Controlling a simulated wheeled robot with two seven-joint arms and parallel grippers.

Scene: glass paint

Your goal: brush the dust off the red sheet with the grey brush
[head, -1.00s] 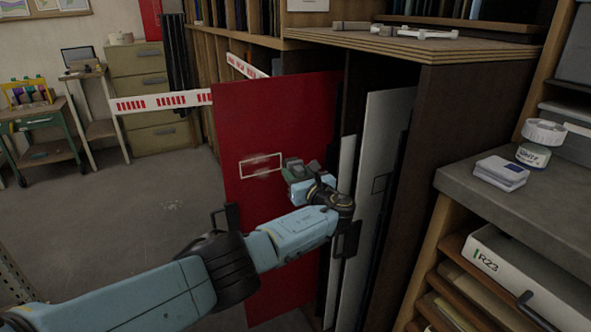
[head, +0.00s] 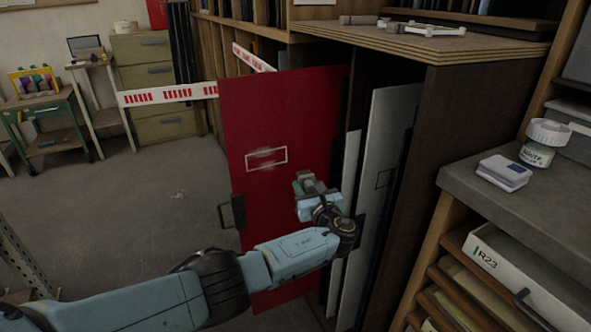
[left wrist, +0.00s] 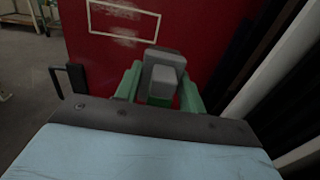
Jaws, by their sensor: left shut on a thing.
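The red sheet (head: 285,110) stands upright, jutting from the rack. It bears a white outlined rectangle (head: 287,155), with pale dusty smudges (head: 265,167) around its upper and lower edges. My left gripper (head: 308,188) is shut on the grey brush (head: 303,180), below and right of the rectangle. In the left wrist view the grey brush (left wrist: 163,78) sits between green fingers, below the rectangle (left wrist: 122,21) on the red sheet (left wrist: 205,35). I cannot tell whether the brush touches the sheet. My right gripper is not in view.
A dark handle (head: 231,212) sits at the sheet's left edge. Pale sheets (head: 388,140) stand in the rack right of my wrist. A grey counter (head: 460,170) with a white jar (head: 540,145) is at right. Floor at left is open. A red-and-white barrier strip (head: 165,95) runs behind.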

